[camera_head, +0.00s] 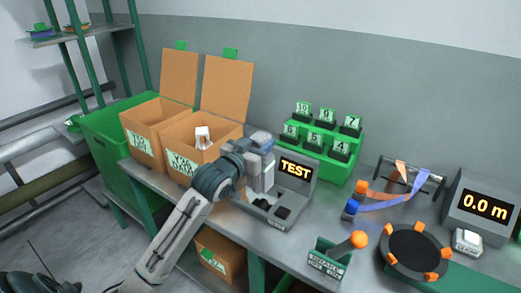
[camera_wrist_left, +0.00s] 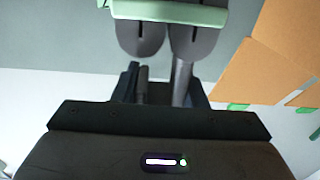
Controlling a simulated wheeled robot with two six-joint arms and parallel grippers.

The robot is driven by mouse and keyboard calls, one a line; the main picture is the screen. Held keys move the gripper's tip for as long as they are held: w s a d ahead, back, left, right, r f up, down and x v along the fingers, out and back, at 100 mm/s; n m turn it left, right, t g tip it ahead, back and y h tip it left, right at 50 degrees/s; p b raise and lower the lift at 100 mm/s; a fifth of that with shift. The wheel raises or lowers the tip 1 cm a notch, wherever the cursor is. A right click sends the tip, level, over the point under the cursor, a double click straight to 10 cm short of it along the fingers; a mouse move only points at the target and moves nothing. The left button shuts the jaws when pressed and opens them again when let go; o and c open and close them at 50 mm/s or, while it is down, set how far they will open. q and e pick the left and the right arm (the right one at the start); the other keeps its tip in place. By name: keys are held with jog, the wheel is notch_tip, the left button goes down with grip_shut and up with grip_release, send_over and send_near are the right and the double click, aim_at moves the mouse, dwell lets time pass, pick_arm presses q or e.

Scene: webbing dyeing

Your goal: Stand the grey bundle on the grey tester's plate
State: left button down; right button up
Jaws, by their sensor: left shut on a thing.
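The grey tester (camera_head: 293,190) stands on the bench with a lit TEST display and a low plate at its front. My left gripper (camera_head: 264,180) is over the tester's left side, in front of the display. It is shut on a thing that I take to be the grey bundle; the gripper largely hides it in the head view. In the left wrist view, a pale grey-green band (camera_wrist_left: 170,13) lies across the fingertips (camera_wrist_left: 168,38). I cannot tell whether the bundle touches the plate. My right gripper is not in view.
Two open cardboard boxes (camera_head: 152,150) stand left of the tester, the nearer with a white thing (camera_head: 202,136). A green rack (camera_head: 318,145) of numbered blocks stands behind. An orange-knobbed green holder (camera_head: 328,262), a dark round turntable (camera_head: 413,252) and a length display (camera_head: 482,208) are to the right.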

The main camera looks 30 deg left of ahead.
pick_arm(q)
jog(key=shift+w+a+f, duration=0.15)
jog(key=shift+w+a, duration=0.2)
jog(key=shift+w, duration=0.35)
notch_tip(320, 180, down, 3)
jog(key=shift+f, duration=0.15)
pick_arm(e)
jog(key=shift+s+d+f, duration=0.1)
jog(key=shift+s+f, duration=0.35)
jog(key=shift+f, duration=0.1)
pick_arm(q)
jog(key=shift+f, duration=0.2)
jog(key=c, duration=0.9)
grip_release()
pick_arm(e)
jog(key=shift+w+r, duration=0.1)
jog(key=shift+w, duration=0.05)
pick_arm(q)
jog(key=shift+o, duration=0.2)
jog(key=shift+r, duration=0.1)
